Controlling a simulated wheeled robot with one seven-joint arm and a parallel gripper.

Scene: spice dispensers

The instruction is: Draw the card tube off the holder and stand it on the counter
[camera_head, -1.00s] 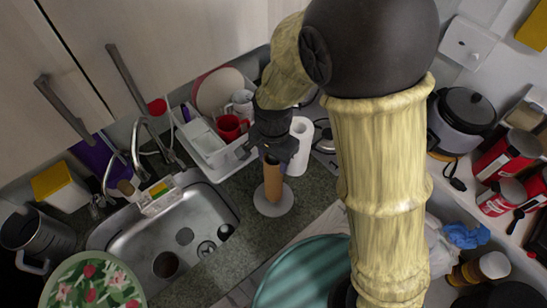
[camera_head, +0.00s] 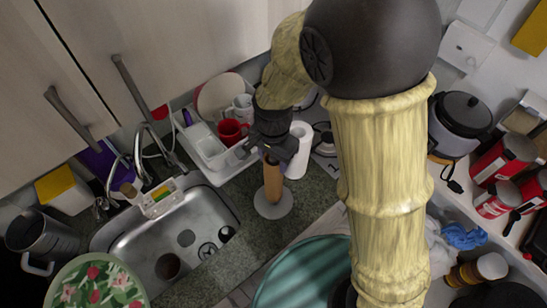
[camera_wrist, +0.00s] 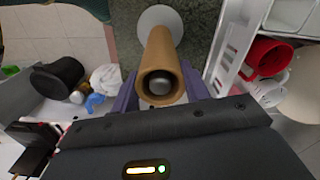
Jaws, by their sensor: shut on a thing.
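The brown card tube (camera_head: 272,184) stands upright on the holder, whose pale round base (camera_head: 273,206) rests on the dark counter. In the wrist view the tube (camera_wrist: 162,52) points away from me, with the base (camera_wrist: 158,18) at its far end. A shiny round knob of the holder (camera_wrist: 160,85) shows inside the tube's open top. My gripper (camera_head: 271,154) is at the tube's upper end. Its purple fingers (camera_wrist: 160,98) lie on either side of the tube, shut on it. The holder's post is mostly hidden inside the tube.
A white paper roll (camera_head: 299,150) stands close right of my gripper. A white dish rack (camera_head: 212,150) with a red mug (camera_head: 231,130) is at the left, beside the metal sink (camera_head: 190,222). A green round surface (camera_head: 300,275) lies in front. Bare counter shows around the base.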

